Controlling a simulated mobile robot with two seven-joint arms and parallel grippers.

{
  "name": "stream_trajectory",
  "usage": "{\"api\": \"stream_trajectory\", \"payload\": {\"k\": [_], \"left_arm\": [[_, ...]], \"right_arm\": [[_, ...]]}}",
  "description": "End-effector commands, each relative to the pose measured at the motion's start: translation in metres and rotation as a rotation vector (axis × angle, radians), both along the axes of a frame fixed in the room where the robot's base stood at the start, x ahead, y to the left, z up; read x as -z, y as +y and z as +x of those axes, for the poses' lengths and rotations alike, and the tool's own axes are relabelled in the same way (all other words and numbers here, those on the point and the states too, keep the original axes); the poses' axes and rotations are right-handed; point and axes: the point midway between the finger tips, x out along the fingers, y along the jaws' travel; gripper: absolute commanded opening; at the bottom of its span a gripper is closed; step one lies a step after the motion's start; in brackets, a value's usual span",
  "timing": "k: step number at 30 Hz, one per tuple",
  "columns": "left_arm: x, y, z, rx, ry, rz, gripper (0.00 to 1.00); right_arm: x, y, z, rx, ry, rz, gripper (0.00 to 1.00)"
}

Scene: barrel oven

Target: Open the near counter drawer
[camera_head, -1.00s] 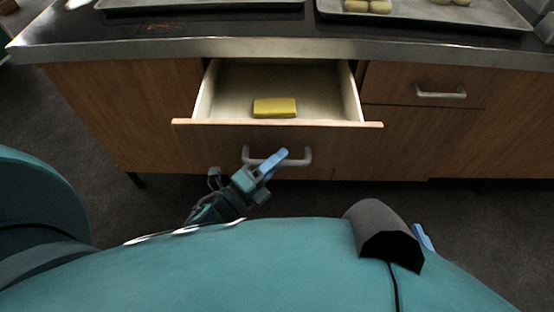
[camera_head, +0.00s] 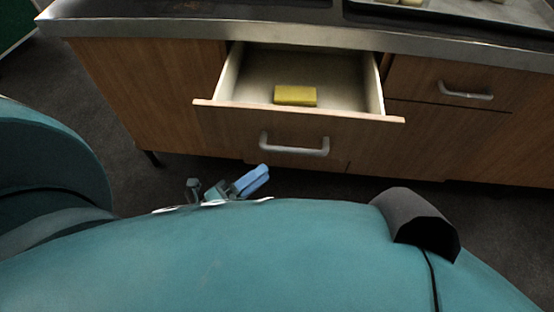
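The near counter drawer (camera_head: 300,112) stands pulled out from the wooden counter, with its pale inside showing. A yellow block (camera_head: 295,96) lies in it. The drawer's grey bar handle (camera_head: 295,149) is on its front face. My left gripper (camera_head: 228,180) is below and left of the handle, apart from it, with its blue-padded finger and its other finger spread and nothing seen between them. The rest of that gripper is hidden behind my teal body. My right gripper is not in view.
A second, shut drawer with a handle (camera_head: 466,94) is to the right. The dark countertop with its metal edge (camera_head: 300,37) runs above, with a tray (camera_head: 450,15) holding pale items. Dark floor is open at left.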

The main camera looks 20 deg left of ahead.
Motion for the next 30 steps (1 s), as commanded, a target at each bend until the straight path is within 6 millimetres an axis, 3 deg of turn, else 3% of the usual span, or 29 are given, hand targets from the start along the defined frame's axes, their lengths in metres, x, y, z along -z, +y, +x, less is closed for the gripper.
{"api": "stream_trajectory", "payload": {"k": [7, 25, 30], "left_arm": [[0.003, 0.013, -0.023, 0.000, 0.000, 0.000, 0.36], [0.003, 0.014, -0.024, -0.002, 0.004, -0.007, 0.36], [-0.015, 0.013, -0.014, -0.067, 0.135, -0.220, 0.36]], "right_arm": [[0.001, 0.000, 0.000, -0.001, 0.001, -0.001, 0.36], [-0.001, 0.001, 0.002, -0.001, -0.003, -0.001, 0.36], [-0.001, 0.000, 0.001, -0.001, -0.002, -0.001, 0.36]]}}
